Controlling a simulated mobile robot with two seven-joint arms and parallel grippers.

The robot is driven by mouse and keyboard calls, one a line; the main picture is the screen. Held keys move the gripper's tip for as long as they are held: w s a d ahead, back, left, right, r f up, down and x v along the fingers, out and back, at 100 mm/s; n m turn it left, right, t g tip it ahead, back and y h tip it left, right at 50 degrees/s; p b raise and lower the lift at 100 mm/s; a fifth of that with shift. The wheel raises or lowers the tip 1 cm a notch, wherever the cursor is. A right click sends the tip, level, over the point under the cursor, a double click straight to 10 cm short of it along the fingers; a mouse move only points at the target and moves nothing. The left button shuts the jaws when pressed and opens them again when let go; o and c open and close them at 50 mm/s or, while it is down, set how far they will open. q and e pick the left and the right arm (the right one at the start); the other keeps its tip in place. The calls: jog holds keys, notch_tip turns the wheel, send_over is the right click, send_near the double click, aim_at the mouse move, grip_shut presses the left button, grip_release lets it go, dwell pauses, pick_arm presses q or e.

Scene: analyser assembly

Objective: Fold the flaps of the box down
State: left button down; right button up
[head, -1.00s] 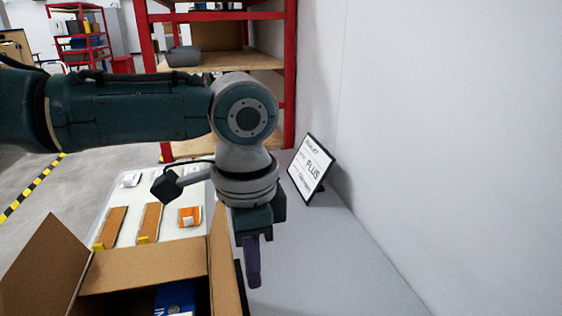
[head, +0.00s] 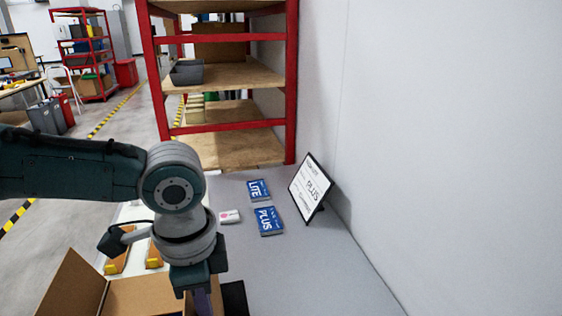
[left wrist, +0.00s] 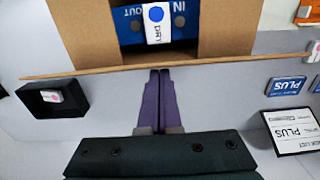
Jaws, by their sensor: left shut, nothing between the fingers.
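The open cardboard box stands at the bottom left in the head view. Its left flap (head: 72,285) sticks up and outward, and its far flap (head: 145,294) also shows. In the left wrist view, a flap edge (left wrist: 225,63) runs across the picture just beyond my fingertips; I cannot tell whether they touch it. Inside the box lies a blue item (left wrist: 185,25) with a white label marked DRY. My left gripper (head: 203,302) is shut and empty, pointing down at the box's right side. It also shows in the left wrist view (left wrist: 160,72). My right gripper is out of view.
A black tray (left wrist: 55,98) lies beside the box. Blue LITE (head: 259,190) and PLUS (head: 268,221) packs lie on the grey table, with a framed sign (head: 311,188) by the wall. A red shelf (head: 222,125) stands behind. The table's right part is clear.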

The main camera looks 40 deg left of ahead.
pick_arm(q)
jog(key=shift+s+a+f+p, duration=0.25)
jog(key=shift+s+a+p, duration=0.05)
jog(key=shift+s+a, duration=0.25)
jog(key=shift+s+a+f+p, duration=0.25)
jog(key=shift+s+a, duration=0.15)
jog(key=shift+s, duration=0.1)
jog(key=shift+s+a+f+b, duration=0.35)
jog(key=shift+s+a+f, duration=0.4)
jog(key=shift+s+f, duration=0.2)
jog(key=shift+s+a+f+b, duration=0.15)
jog(key=shift+f+b, duration=0.1)
jog(key=shift+f, duration=0.25)
jog(key=shift+s+a+f+b, duration=0.15)
jog(key=shift+f+b, duration=0.1)
jog(key=shift+f, duration=0.45)
jog(key=shift+r, duration=0.1)
notch_tip(320, 180, up, 7)
jog(key=p, duration=0.7)
jog(key=shift+r+p, duration=0.15)
jog(key=shift+p, duration=0.15)
